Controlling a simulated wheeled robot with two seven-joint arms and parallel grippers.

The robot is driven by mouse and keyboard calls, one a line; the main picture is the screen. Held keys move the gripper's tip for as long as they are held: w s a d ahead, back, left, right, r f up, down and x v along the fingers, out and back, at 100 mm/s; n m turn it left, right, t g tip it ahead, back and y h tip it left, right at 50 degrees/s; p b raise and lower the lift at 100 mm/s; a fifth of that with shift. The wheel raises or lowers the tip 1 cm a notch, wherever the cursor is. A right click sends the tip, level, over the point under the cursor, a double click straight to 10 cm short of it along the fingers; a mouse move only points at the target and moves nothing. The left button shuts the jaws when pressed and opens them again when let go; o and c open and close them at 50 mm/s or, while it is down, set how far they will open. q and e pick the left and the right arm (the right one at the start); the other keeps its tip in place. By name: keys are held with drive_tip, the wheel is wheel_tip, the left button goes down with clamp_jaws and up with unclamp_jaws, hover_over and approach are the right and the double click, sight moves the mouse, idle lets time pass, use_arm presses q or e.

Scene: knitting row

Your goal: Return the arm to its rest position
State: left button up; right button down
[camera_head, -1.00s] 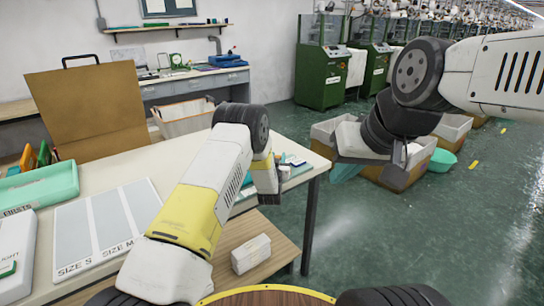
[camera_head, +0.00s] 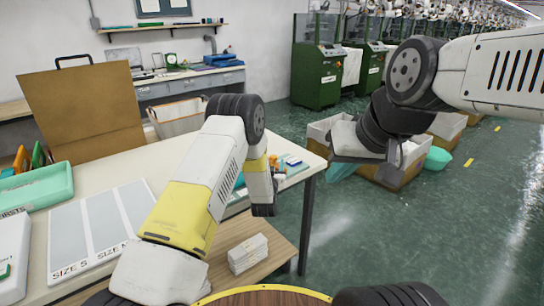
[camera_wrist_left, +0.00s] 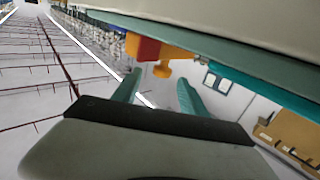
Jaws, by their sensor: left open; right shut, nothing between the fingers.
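My left arm comes over the white table (camera_head: 112,177). Its gripper (camera_wrist_left: 158,88) shows two teal fingers spread apart, with nothing between them, in the left wrist view. In the head view the left hand hangs at the table's right end, and its fingers are mostly hidden. An orange and red item (camera_wrist_left: 150,50) shows beyond the fingertips in the wrist view; small orange pieces (camera_head: 273,161) lie on the table beside the left hand. My right gripper (camera_head: 343,171) is held out at the right, over the floor and in front of the bins. It is shut and empty.
A teal tray (camera_head: 38,192) and a size board (camera_head: 103,222) lie on the table's left part. A brown board (camera_head: 85,112) stands behind. A white stack (camera_head: 248,254) sits on the lower shelf. Bins (camera_head: 322,131) stand behind the right gripper. Green floor at right is open.

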use_arm(q)
drive_tip(key=shift+s+a, duration=0.1)
drive_tip(key=shift+s, duration=0.9)
drive_tip(key=shift+w+a+r, duration=0.1)
drive_tip(key=shift+r, duration=0.2)
drive_tip(key=a+r+n+g, duration=0.15)
drive_tip(key=a+r, duration=0.25)
drive_tip(key=r, duration=0.6)
drive_tip(key=s+a+r+g, duration=0.45)
drive_tip(key=s+r, duration=0.35)
drive_tip(key=r, duration=0.3)
drive_tip(key=s+a+r+g, duration=0.1)
drive_tip(key=s+a+g, duration=0.1)
drive_tip(key=s, duration=1)
drive_tip(key=s+a+r+g, duration=0.1)
drive_tip(key=s+a, duration=0.3)
drive_tip(key=s, duration=0.7)
drive_tip(key=s+a+r+g, duration=0.2)
drive_tip(key=s+a, duration=0.1)
drive_tip(key=s, duration=0.9)
drive_tip(key=shift+s+a+g+y, duration=0.3)
drive_tip(key=shift+s+a, duration=0.05)
drive_tip(key=shift+a, duration=0.05)
